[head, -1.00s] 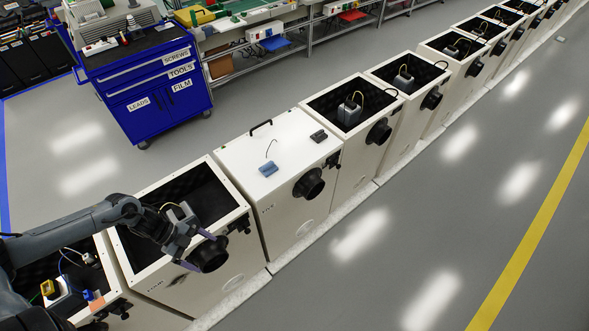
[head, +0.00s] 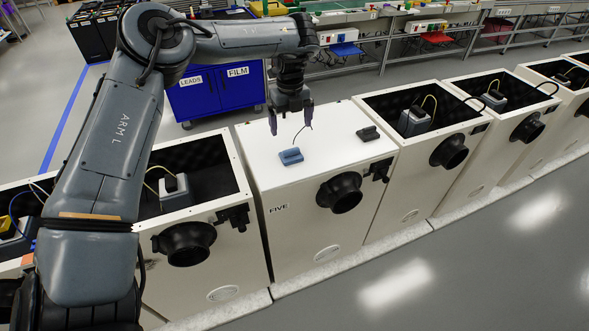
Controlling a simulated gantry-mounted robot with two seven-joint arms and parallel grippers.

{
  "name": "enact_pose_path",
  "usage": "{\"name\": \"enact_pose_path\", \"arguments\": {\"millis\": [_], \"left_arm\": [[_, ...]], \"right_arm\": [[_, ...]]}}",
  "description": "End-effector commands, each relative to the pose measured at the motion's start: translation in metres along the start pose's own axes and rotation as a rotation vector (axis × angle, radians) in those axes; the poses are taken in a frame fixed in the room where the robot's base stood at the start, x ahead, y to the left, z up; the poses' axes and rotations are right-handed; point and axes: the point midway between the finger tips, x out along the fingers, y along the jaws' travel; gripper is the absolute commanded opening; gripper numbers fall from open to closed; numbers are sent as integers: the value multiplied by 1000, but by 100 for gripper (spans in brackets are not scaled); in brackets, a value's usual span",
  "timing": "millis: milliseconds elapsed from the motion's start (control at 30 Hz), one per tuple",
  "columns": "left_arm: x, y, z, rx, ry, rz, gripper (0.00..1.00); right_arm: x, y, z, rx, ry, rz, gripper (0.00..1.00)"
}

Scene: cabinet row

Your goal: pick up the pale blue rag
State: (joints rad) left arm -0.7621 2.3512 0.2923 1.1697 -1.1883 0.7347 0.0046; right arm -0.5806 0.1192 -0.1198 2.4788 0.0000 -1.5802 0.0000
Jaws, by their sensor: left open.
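My right gripper is not in view.
A dark handle-like block (head: 368,133) and a thin dark wire (head: 301,134) are on the same top. Open cabinets with dark linings stand on both sides, one (head: 415,113) to the right. A blue tool cart (head: 219,96) stands behind.

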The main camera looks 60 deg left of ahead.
Motion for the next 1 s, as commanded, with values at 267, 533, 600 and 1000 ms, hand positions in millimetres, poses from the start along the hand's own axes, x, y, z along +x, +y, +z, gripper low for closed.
{"name": "enact_pose_path", "arguments": {"millis": [267,533,600,1000], "left_arm": [[29,0,-1,4,-2,5,100],[64,0,-1,4,0,6,100],[68,0,0,4,-1,5,100],[106,1,2,2,-1,5,100]], "right_arm": [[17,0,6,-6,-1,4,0],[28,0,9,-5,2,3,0],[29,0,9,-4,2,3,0],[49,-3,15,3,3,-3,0]]}}
